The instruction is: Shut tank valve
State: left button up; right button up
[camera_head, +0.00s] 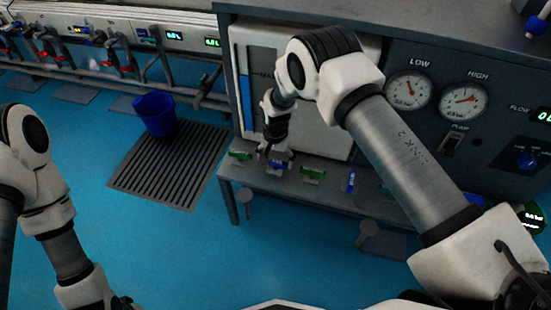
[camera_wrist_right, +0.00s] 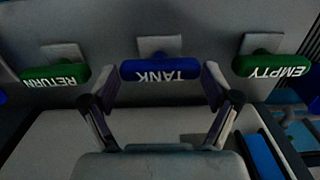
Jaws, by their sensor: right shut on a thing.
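The tank valve has a blue handle marked TANK (camera_wrist_right: 152,71), upside down in the right wrist view. It lies crosswise, in line with the green handles beside it. It also shows small in the head view (camera_head: 277,165), on the shelf below the white panel. My right gripper (camera_wrist_right: 162,88) is shut on the blue handle, with one finger at each end of it. In the head view my right gripper (camera_head: 275,150) reaches down to the handle from above. My left arm is at the left edge of the head view, and its gripper does not clearly show.
Green handles marked EMPTY (camera_wrist_right: 271,66) and RETURN (camera_wrist_right: 55,74) flank the blue one closely. A blue bucket (camera_head: 155,114) stands by a floor grate (camera_head: 170,170). The blue floor in front is clear.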

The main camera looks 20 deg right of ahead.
aim_at(275, 161)
jog(key=shift+s+f, duration=0.1)
jog(key=o, duration=0.9)
notch_tip(275, 161, up, 12)
